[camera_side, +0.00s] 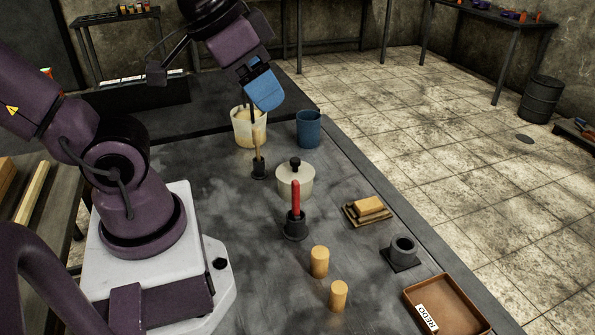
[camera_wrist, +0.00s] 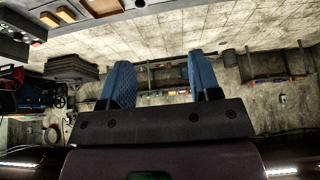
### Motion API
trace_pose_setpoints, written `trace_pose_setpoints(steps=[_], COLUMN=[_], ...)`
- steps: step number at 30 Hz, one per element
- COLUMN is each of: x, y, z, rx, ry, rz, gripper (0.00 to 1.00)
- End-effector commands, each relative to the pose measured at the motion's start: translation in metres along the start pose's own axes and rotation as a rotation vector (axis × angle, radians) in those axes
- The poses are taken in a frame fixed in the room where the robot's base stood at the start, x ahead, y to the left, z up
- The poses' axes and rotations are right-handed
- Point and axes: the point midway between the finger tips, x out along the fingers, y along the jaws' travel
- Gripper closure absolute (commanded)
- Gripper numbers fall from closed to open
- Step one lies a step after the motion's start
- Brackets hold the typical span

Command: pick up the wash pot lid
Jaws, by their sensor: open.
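The wash pot (camera_side: 296,185) is a squat cream pot standing mid-table in the side view. Its pale lid (camera_side: 284,173) sits on top with a black knob (camera_side: 295,162); a red-handled tool in front hides part of the pot. My gripper (camera_side: 267,103) is above and behind the pot, over the cream bucket and well apart from the lid. In the wrist view my gripper (camera_wrist: 160,62) has its two blue fingers spread with nothing between them. The wrist view faces the room, and I cannot make out the lid there.
Near the lid are a red-handled tool (camera_side: 295,195) upright in a black holder, a brush in a holder (camera_side: 259,168), a cream bucket (camera_side: 243,133) and a blue cup (camera_side: 308,130). Yellow cylinders (camera_side: 319,262), a grey cup (camera_side: 403,248) and a brown tray (camera_side: 450,300) stand nearer the front.

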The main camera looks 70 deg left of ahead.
Motion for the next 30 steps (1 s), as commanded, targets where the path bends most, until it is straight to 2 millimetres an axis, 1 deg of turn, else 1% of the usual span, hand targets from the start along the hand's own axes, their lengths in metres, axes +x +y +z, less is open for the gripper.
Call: trace_pose_setpoints(steps=[6, 9, 11, 14, 15, 17, 20, 23, 24, 26, 27, 29, 30], x=[0.000, 0.003, 0.012, 0.030, 0.039, 0.054, 0.080, 0.108, 0.118, 0.133, 0.143, 0.156, 0.164], y=[0.000, -0.006, -0.013, -0.030, -0.039, -0.054, -0.080, -0.107, -0.117, -0.130, -0.138, -0.148, -0.154], z=[0.000, 0.001, 0.003, 0.002, 0.000, -0.003, -0.006, -0.007, -0.007, -0.006, -0.005, -0.005, -0.005], rx=[-0.001, -0.027, -0.058, -0.118, -0.128, -0.093, 0.063, 0.297, 0.402, 0.558, 0.667, 0.832, 0.945], ry=[0.000, -0.017, -0.061, -0.157, -0.200, -0.264, -0.364, -0.449, -0.471, -0.496, -0.506, -0.510, -0.509], rz=[0.000, -0.015, -0.033, -0.074, -0.093, -0.109, -0.100, -0.043, -0.011, 0.043, 0.079, 0.137, 0.174], gripper=[0.44, 0.44, 0.44, 0.44, 0.44, 0.44, 0.44, 0.44, 0.44, 0.44, 0.44, 0.44, 0.44])
